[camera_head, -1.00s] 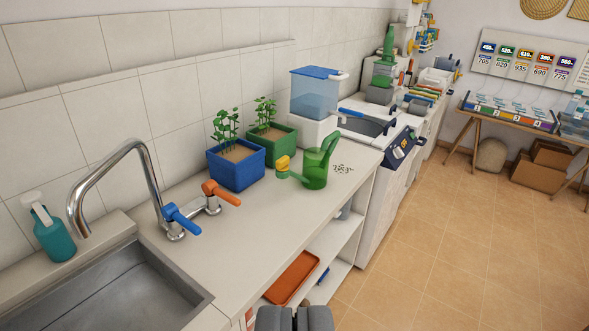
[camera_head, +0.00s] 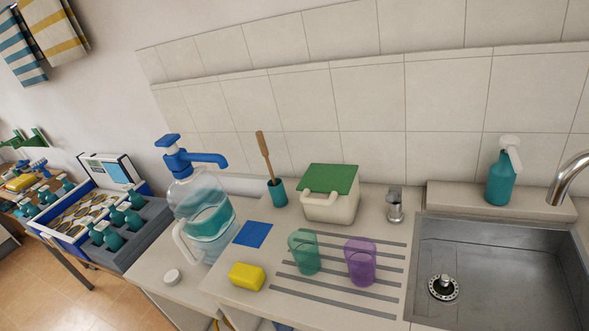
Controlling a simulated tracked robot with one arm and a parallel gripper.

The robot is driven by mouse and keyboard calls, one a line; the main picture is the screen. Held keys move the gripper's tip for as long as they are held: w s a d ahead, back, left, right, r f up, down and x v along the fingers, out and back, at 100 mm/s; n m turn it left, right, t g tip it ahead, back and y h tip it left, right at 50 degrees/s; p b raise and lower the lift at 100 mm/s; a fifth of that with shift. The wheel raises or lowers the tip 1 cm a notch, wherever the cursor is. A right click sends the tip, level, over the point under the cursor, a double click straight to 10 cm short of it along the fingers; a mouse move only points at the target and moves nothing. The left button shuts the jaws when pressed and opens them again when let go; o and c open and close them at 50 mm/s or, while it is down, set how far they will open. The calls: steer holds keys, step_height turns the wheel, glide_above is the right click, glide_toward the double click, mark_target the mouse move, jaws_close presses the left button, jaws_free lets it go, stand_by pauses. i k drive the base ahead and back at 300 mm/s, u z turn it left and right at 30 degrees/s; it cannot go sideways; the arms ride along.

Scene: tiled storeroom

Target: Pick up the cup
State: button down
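Two see-through cups stand upright on the striped drainboard left of the sink. One is a green cup (camera_head: 305,254); the other, just right of it, is a purple cup (camera_head: 360,263). A small teal holder (camera_head: 277,193) with a wooden-handled brush stands farther back near the wall. My gripper is not in view in this frame, so its place relative to the cups does not show.
A steel sink (camera_head: 480,275) lies to the right. A yellow sponge (camera_head: 247,277), a blue square (camera_head: 253,234), a green-lidded box (camera_head: 331,193) and a large pump bottle (camera_head: 205,215) stand around the cups. A teal soap bottle (camera_head: 501,177) is behind the sink.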

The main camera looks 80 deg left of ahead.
mark_target(303, 244)
steer(key=u, duration=1.25)
steer(key=k, duration=0.8)
steer(key=u, duration=0.3)
steer(key=i, duration=0.55)
